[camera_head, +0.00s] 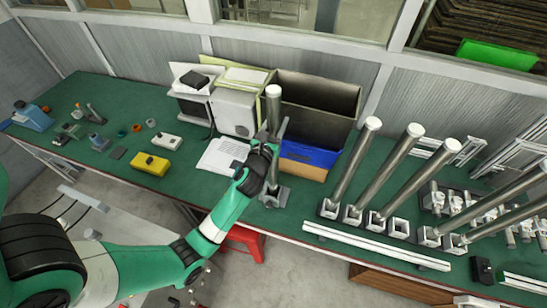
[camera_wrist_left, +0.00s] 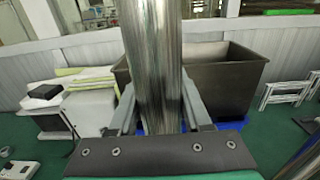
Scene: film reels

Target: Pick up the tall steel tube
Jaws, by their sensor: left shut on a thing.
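A tall steel tube (camera_head: 274,108) with a pale top stands upright near the middle of the green bench in the head view. My left gripper (camera_head: 271,140) is shut on the tube, below its top. In the left wrist view the shiny tube (camera_wrist_left: 153,60) runs up between the two fingers (camera_wrist_left: 157,115). The tube's lower end meets a small metal base (camera_head: 275,196) on the bench; I cannot tell whether it is seated in it or just above it. The gripper hides part of the tube's middle. My right gripper is not in view.
Several more steel tubes (camera_head: 357,160) stand in metal bases to the right. A dark open bin (camera_head: 315,105) and a blue box (camera_head: 308,158) are close behind the held tube. White rails (camera_head: 375,246) lie along the front edge. A yellow box (camera_head: 150,164) sits at left.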

